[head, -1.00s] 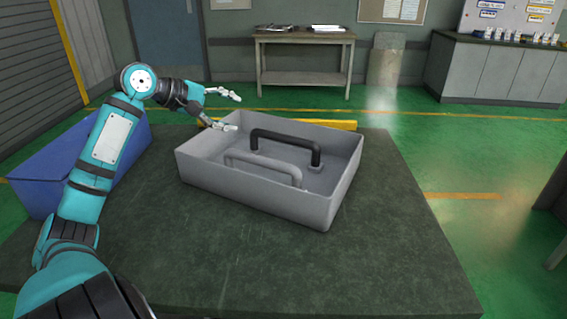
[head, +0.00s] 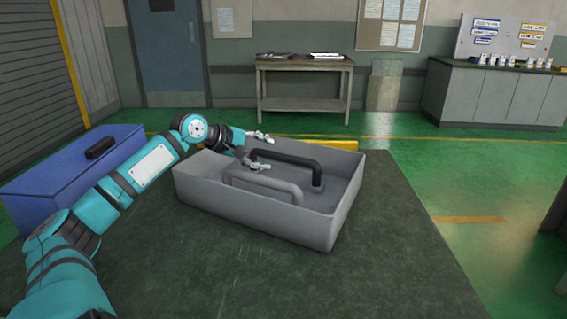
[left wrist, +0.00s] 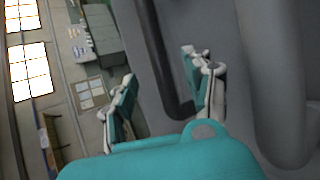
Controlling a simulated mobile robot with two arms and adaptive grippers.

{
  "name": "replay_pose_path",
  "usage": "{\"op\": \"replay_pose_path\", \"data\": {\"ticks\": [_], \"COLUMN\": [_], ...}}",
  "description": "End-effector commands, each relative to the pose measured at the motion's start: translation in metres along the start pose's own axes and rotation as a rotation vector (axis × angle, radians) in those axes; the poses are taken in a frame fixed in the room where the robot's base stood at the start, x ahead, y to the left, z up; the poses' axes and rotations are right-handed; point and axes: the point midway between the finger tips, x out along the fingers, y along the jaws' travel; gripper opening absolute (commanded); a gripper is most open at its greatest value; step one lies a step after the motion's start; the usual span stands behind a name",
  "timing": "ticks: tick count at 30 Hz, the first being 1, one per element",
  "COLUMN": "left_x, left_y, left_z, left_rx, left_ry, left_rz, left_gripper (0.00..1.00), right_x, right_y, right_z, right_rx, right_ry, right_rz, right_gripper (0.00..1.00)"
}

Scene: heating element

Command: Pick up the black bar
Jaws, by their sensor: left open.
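The black bar (head: 300,160) is a bent, handle-shaped bar standing in the grey tray (head: 255,220), behind a similar grey bar (head: 262,182). My left gripper (head: 261,152) is open at the left end of the black bar, over the tray's far left part, and partly covers that end. In the left wrist view the black bar (left wrist: 160,55) shows as a dark strip between the two spread fingers of my left gripper (left wrist: 165,92). The bar lies close to the right finger; I cannot tell whether they touch. My right gripper is not in view.
A blue container (head: 50,190) stands to the left, with a black piece (head: 101,148) at its top. A yellow strip (head: 335,144) lies behind the tray. The dark tabletop (head: 400,240) is clear to the right and in front.

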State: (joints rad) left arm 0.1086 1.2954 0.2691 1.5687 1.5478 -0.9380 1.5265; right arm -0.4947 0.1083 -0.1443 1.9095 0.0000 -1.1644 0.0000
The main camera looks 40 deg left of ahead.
Motion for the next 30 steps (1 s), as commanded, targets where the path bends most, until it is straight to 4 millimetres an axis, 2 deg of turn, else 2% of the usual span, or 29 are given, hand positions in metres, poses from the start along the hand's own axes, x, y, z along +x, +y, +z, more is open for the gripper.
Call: {"op": "replay_pose_path", "data": {"ticks": [11, 24, 30], "left_x": [0.015, 0.059, 0.064], "left_y": [0.001, 0.002, 0.001], "left_z": [-0.001, -0.004, -0.004], "left_rx": [0.0, -0.001, 0.002], "left_ry": [0.0, -0.001, 0.001], "left_rz": [0.002, 0.003, 0.0], "left_gripper": [0.51, 0.51, 0.51], "right_x": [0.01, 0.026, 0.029], "right_y": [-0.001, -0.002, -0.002], "right_z": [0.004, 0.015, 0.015], "right_rx": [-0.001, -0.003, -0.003], "right_ry": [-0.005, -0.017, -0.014], "right_rz": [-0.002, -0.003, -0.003], "right_gripper": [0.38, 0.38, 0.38]}}
